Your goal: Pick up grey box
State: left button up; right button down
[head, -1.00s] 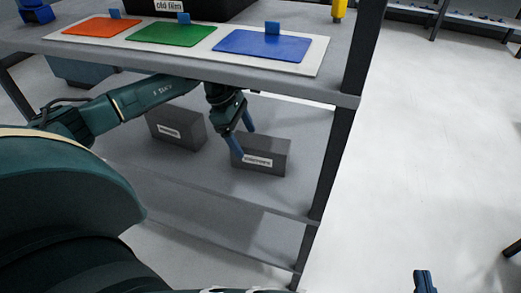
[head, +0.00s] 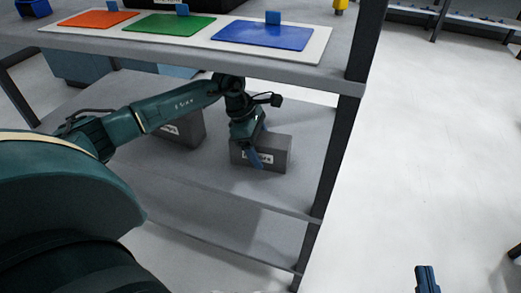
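Two grey boxes sit on the lower shelf. The right grey box (head: 278,155) has a white label on its front. The left grey box (head: 186,131) is partly hidden by my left arm. My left gripper (head: 257,145) is at the right box, pointing down. One blue finger lies in front of the box's front face and covers part of its label. The other finger is not clearly visible, so its grip is unclear. The box rests on the shelf. Part of my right gripper (head: 426,280) shows at the bottom right, away from the boxes.
The upper shelf (head: 325,45) overhangs the boxes and carries an orange mat (head: 97,19), a green mat (head: 168,26) and a blue mat (head: 262,36). A dark post (head: 333,150) stands right of the right box. The lower shelf (head: 200,180) is clear in front.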

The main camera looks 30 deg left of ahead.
pick_arm(q)
jog(key=c, duration=1.1)
jog(key=shift+r, duration=0.15)
